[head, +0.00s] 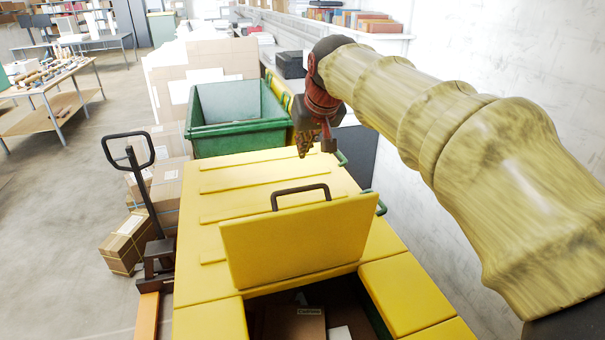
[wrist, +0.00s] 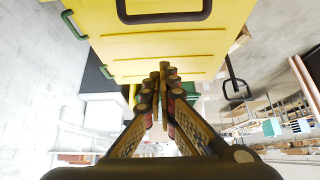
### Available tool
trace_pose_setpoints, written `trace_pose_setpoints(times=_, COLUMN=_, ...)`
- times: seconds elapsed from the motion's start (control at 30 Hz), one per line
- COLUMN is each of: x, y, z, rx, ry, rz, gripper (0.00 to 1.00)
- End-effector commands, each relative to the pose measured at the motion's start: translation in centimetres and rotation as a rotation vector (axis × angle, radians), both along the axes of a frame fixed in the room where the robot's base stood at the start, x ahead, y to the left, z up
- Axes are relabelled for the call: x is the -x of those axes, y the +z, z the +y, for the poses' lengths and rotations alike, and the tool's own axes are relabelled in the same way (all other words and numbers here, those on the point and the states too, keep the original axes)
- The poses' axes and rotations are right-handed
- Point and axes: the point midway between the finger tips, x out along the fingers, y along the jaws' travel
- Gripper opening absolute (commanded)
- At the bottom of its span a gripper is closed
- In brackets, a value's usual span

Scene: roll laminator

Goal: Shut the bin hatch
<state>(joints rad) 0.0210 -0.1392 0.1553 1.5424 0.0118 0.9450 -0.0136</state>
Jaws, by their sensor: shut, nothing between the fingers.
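The yellow bin (head: 215,315) fills the lower middle of the head view. Its hatch (head: 305,243) stands raised, hinged at its lower edge, with a dark handle (head: 300,190) on its top edge. The opening in front of it is uncovered, and a carton (head: 295,325) shows inside. My gripper (head: 316,148) is shut and empty above the bin's far right end, beyond the hatch and apart from the handle. In the wrist view my gripper (wrist: 164,80) points towards the bin lid (wrist: 170,45), and the handle (wrist: 163,17) shows at the top edge.
A green bin (head: 237,125) stands behind the yellow one. A pallet jack (head: 145,190) and cartons (head: 130,240) stand to the left. A pale wall (head: 480,60) runs along the right, behind my arm. Open floor lies further left.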

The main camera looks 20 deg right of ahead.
Motion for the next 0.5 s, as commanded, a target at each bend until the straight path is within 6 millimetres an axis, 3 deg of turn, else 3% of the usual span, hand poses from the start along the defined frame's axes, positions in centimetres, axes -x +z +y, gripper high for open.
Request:
trace_pose_setpoints(times=0.17, x=-0.8, y=-1.1, z=0.0, rx=0.001, ry=0.002, rz=0.005, gripper=0.00)
trace_pose_setpoints(times=0.5, x=-4.4, y=-6.0, z=0.0, rx=0.001, ry=0.002, rz=0.005, gripper=0.00)
